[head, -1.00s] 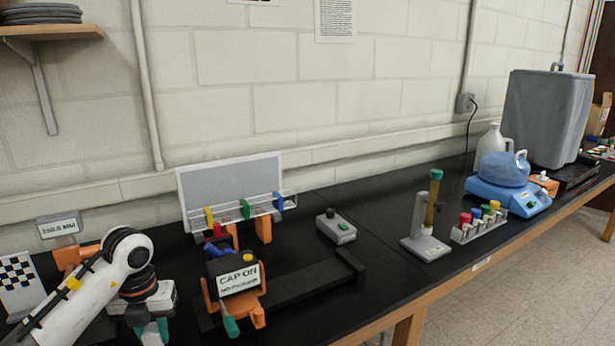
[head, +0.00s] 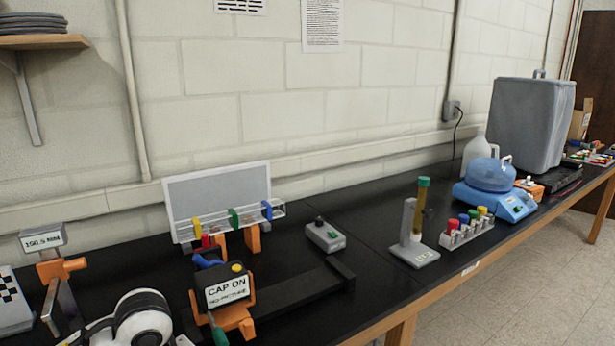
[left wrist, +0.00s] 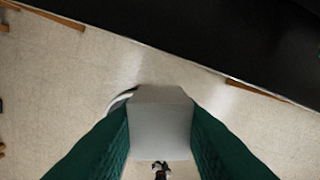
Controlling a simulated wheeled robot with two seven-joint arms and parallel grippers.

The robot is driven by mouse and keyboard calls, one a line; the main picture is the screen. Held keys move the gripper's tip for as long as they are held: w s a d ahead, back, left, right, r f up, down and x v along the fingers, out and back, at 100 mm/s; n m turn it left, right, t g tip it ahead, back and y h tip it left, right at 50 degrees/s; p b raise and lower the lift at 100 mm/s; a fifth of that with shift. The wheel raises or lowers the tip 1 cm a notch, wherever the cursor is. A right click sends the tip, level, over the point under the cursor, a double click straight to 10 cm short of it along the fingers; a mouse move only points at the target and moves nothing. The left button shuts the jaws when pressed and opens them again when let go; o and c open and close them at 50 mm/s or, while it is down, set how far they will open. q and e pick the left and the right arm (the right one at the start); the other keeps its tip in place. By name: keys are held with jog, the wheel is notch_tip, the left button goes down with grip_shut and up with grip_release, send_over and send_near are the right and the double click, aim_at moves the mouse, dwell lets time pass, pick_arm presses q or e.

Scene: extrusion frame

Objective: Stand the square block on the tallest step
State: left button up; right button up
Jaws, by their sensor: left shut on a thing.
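In the left wrist view, the green fingers of my left gripper (left wrist: 160,122) are shut on a pale grey square-faced block (left wrist: 161,105). The block is held over the tiled floor, clear of the black bench top. In the head view, only part of my left arm shows at the bottom left; its gripper and the block are out of frame. I cannot make out a set of steps in either view. My right gripper is not in view.
The black bench top (head: 375,262) runs along the wall; it shows at the upper right of the wrist view (left wrist: 240,40). An orange-footed camera rig (head: 228,290), a grey switch box (head: 325,236), a tube stand (head: 415,245) and a tube rack (head: 467,229) stand on it.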

pick_arm(q)
jog(key=s+m, duration=0.1)
jog(key=m, duration=0.2)
jog(key=s+d+m, duration=0.1)
jog(key=s+m, duration=0.1)
jog(key=m, duration=0.1)
jog(key=s+d+m, duration=0.1)
jog(key=m, duration=0.3)
jog(key=shift+s+d+f, duration=0.2)
jog(key=shift+s+f, duration=0.1)
jog(key=shift+s, duration=0.1)
